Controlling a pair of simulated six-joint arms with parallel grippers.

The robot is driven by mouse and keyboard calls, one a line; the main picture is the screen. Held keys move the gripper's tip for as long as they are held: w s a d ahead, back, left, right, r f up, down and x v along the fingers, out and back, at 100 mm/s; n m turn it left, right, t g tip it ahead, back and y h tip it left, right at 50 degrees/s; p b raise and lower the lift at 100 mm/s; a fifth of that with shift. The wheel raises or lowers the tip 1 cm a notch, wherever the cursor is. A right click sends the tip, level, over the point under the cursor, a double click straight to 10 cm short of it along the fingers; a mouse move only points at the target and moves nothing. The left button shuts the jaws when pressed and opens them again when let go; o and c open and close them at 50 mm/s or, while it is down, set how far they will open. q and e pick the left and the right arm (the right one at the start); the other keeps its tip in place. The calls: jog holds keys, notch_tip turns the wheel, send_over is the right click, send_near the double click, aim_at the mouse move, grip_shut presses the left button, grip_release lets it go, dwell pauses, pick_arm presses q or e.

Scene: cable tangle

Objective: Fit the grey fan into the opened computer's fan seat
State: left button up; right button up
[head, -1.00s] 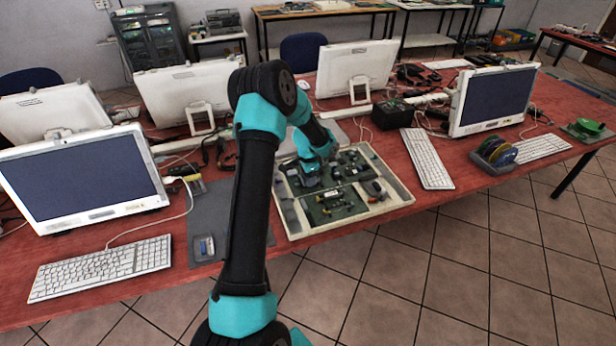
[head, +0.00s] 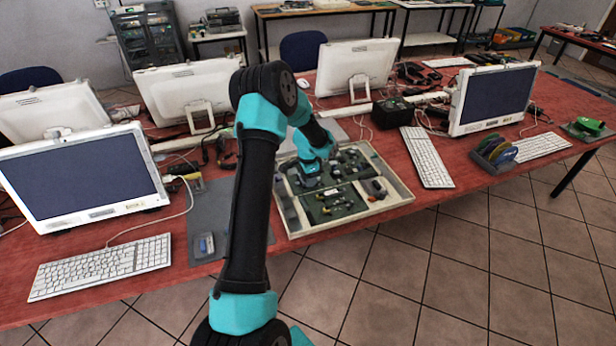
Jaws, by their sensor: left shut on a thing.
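The opened computer (head: 392,198) is a shallow cream case with green boards inside, lying on the red table in the middle of the head view. My left arm reaches over its left part. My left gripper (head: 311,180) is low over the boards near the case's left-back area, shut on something. The held thing is mostly hidden by the gripper and small in the picture. I take it to be the grey fan, but its outline and the fan seat cannot be made out. My right gripper is not in view.
A grey mat (head: 208,215) with a small blue item lies left of the case. A white keyboard (head: 427,158) and a black box (head: 392,113) stand close on its right and behind. Monitors stand around. The table's front edge runs just before the case.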

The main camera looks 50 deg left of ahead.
pick_arm(q)
jog(key=shift+f, duration=0.1)
dwell(0.3)
jog(key=o, duration=1)
notch_tip(320, 180, up, 17)
jog(key=shift+r, duration=0.2)
dwell(0.7)
notch_tip(320, 180, up, 6)
dwell(0.8)
